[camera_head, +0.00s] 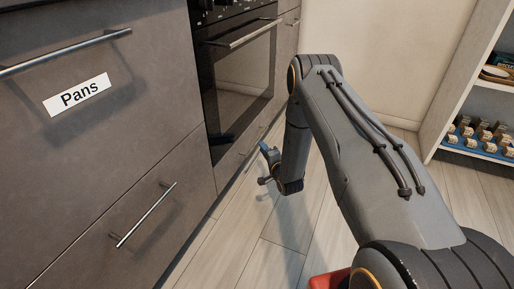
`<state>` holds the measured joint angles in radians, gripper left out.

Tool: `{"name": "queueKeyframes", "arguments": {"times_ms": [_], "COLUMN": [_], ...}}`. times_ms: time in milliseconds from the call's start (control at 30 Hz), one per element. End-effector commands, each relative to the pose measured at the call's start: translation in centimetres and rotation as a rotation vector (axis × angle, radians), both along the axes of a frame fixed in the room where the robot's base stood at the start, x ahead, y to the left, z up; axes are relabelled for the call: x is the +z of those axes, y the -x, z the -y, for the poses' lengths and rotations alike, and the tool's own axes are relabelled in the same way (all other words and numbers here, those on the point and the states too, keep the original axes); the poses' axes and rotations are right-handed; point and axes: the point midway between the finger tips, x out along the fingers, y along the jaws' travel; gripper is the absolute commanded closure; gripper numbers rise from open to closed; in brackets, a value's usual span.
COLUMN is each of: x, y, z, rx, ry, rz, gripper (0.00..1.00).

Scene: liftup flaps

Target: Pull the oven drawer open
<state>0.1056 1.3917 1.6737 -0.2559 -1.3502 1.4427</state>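The oven (238,75) has a dark glass door with a bar handle and is set in the brown cabinet row. The oven drawer (232,160) is the low, narrow brown front under the oven door, seen at a steep angle. It looks flush with its neighbours. I cannot clearly make out a handle on it. My gripper (263,165) is low above the floor, just right of the drawer front. Its two fingers look spread apart, pointing toward the drawer, with nothing visible between them. It looks apart from the front, though the small view leaves the exact gap unclear.
At left is a cabinet with an upper drawer labelled "Pans" (80,93) and a lower drawer with a bar handle (145,215). A white shelf (455,85) with goods stands at right. Wooden floor (290,225) lies clear before the cabinets. Something red shows at the bottom edge.

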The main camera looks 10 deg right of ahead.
Motion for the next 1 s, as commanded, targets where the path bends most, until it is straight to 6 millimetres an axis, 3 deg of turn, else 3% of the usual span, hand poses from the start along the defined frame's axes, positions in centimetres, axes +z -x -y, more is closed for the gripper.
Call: {"name": "queueKeyframes", "arguments": {"times_ms": [167, 600, 1000], "x": [-0.6, -1.4, -1.3], "y": [-1.3, -7.0, -7.7], "z": [-0.2, -1.0, -1.1], "rx": [0.001, -0.001, -0.001], "ry": [-0.011, -0.009, -0.009], "rz": [0.011, 0.009, 0.008], "gripper": [0.83, 0.83, 0.83]}}
